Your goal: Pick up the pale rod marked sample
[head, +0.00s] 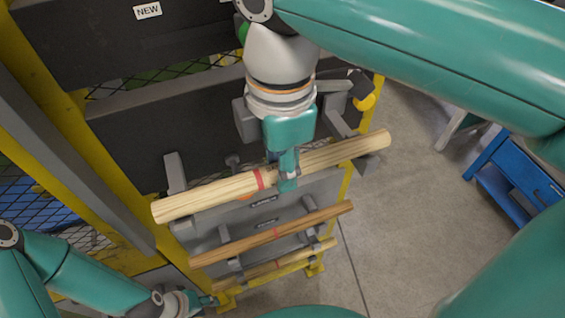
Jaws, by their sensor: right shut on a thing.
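A thick pale rod (215,195) with a red band lies slantwise across the front of the rack in the head view. My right gripper (286,178) is shut on it, a little right of the red band, and covers part of it. I cannot tell whether the rod is clear of its grey supports. No word "sample" is readable on it. A thinner brown rod (245,241) with a red mark sits below, and another thin rod (270,269) lies lower still. My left gripper (211,300) is at the lower left, near the lowest rod's left end; its fingers are too small to read.
The rack has yellow posts (107,190), dark panels and grey support arms (175,172). A label reading "NEW" (147,11) is on the upper panel. A blue stand (515,172) is at the right. Grey floor (415,220) lies open between it and the rack.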

